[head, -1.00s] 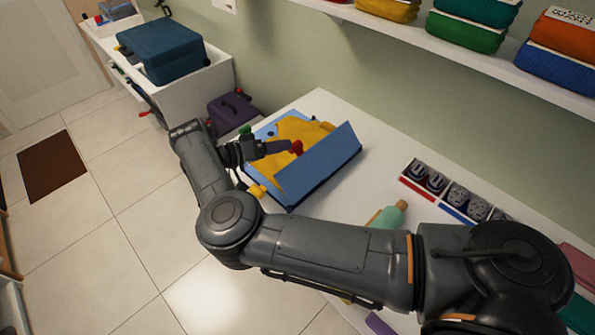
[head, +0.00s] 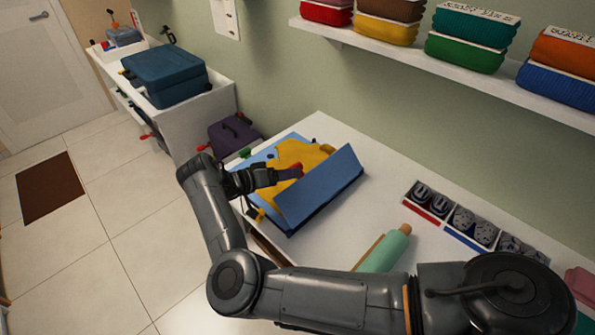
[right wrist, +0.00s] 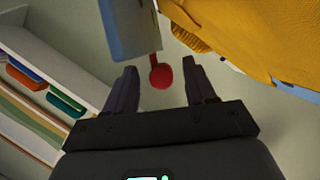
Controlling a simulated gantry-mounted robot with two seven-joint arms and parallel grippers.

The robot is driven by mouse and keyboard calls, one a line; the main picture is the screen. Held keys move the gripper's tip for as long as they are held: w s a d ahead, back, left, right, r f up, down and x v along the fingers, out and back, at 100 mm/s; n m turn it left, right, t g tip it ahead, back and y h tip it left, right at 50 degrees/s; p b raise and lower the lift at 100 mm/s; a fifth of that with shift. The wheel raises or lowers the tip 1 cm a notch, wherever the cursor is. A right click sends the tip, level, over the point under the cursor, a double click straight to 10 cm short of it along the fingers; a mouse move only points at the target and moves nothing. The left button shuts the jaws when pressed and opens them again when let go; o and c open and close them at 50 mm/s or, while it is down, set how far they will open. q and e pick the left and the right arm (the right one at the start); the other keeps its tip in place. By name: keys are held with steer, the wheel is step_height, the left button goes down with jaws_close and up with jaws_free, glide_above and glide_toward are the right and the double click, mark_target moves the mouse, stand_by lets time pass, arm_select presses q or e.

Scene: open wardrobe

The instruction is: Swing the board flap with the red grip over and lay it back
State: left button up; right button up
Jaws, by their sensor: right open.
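The blue folding board (head: 262,162) lies on the white counter with a yellow garment (head: 300,152) on it. Its near-right flap (head: 322,186) stands tilted up from the board. The red grip (head: 298,168) is at the flap's upper left side. My right gripper (head: 290,174) is open beside the flap, at the grip. In the right wrist view, the red grip (right wrist: 160,76) sits between the open fingertips (right wrist: 160,82), apart from both fingers, with the blue flap (right wrist: 130,28) above it. My left gripper is not in view.
A green rolling pin-like roll (head: 384,248) lies right of the board, near my right arm. A purple case (head: 233,132) is behind the board.

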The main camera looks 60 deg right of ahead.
mark_target(318, 176)
steer(key=shift+x, duration=2)
steer(key=shift+c, duration=0.5)
jaws_close()
